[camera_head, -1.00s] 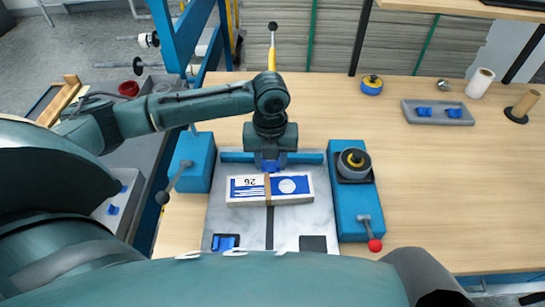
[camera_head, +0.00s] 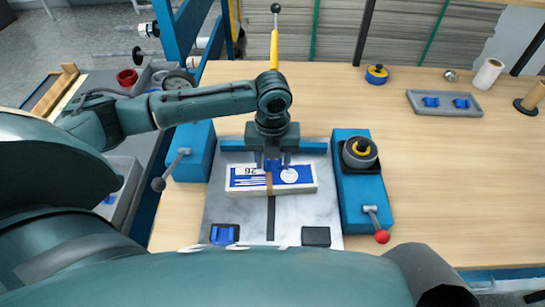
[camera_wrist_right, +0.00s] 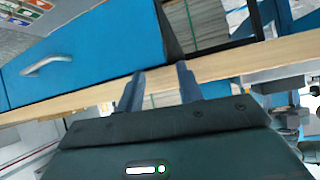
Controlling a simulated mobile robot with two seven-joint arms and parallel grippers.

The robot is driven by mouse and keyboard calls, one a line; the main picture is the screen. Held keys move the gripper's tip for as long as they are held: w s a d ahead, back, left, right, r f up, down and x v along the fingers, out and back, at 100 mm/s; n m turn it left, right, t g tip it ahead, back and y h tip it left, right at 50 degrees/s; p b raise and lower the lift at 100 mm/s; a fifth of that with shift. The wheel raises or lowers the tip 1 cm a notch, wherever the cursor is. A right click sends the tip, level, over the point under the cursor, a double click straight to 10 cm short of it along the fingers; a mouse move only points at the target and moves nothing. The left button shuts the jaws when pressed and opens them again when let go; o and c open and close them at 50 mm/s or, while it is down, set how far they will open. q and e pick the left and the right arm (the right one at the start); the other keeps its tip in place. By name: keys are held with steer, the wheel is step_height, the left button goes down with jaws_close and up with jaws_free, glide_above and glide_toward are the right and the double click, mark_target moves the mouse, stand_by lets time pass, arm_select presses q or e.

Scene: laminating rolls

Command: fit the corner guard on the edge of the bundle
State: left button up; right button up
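The bundle (camera_head: 245,182), a white and blue printed stack with a brown band across its middle, lies on the grey plate in the head view. A small blue corner guard (camera_head: 273,165) is at the bundle's far edge, by the band. My left gripper (camera_head: 275,163) is right above that edge, its fingers apart on either side of the guard. How far the guard sits over the edge is partly hidden. My right gripper (camera_wrist_right: 160,84) is open and empty in the right wrist view.
Another blue guard (camera_head: 224,235) sits in a dark holder at the plate's front left. A blue block with a red-knobbed lever (camera_head: 360,215) stands right of the plate. A grey tray (camera_head: 420,109) with blue guards lies far right. The right of the table is mostly clear.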

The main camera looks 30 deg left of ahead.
arm_select(q)
steer(key=o, duration=0.4)
